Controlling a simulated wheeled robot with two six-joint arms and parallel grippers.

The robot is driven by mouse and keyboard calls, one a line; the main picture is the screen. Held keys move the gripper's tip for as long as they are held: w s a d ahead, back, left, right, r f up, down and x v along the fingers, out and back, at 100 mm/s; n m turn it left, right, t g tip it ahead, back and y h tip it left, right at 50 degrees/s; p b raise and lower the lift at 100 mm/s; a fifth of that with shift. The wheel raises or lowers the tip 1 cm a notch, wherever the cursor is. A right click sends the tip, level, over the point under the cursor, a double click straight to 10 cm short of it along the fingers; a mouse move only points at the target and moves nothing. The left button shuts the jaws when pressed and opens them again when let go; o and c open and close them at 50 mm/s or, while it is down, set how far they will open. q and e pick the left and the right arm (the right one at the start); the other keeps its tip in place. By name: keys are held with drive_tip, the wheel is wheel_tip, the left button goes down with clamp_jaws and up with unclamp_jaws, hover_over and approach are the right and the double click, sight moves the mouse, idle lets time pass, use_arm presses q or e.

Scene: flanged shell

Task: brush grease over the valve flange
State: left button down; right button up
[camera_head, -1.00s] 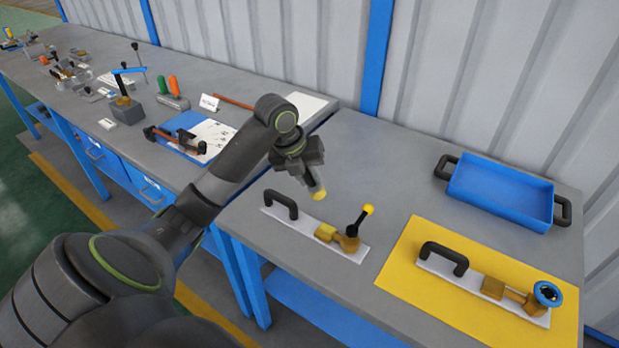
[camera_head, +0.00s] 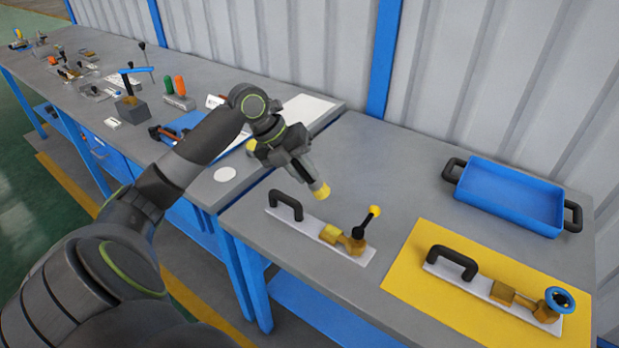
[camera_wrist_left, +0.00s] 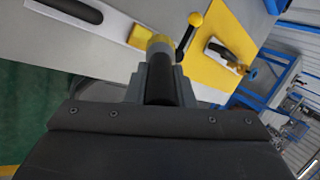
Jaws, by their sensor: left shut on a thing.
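My left gripper (camera_head: 301,172) is shut on a brush (camera_head: 321,191) with a dark handle and a yellow tip. It holds the brush tilted above the grey table, tip down toward the right. In the left wrist view the brush handle (camera_wrist_left: 160,86) sits between the fingers. A brass valve (camera_head: 345,239) with a black lever and yellow knob lies on a white plate with a black handle, apart from the brush tip. A second brass valve (camera_head: 505,294) with a blue handwheel (camera_head: 560,299) lies on the yellow mat. I cannot tell which part is the flange. My right gripper is out of view.
A blue tray (camera_head: 510,195) with black handles stands at the back right. The yellow mat (camera_head: 405,283) covers the front right. A white disc (camera_head: 225,174) lies on the left bench, which holds several tools farther back. The table between valve and tray is clear.

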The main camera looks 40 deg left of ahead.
use_arm(q)
drive_tip(key=shift+s+r+h, duration=0.35)
drive_tip(key=shift+h, duration=0.05)
drive_tip(key=shift+d, duration=0.1)
wheel_tip(320, 180, down, 5)
drive_tip(key=b, duration=0.4)
drive_tip(key=shift+r, duration=0.1)
drive_tip(key=shift+r, duration=0.1)
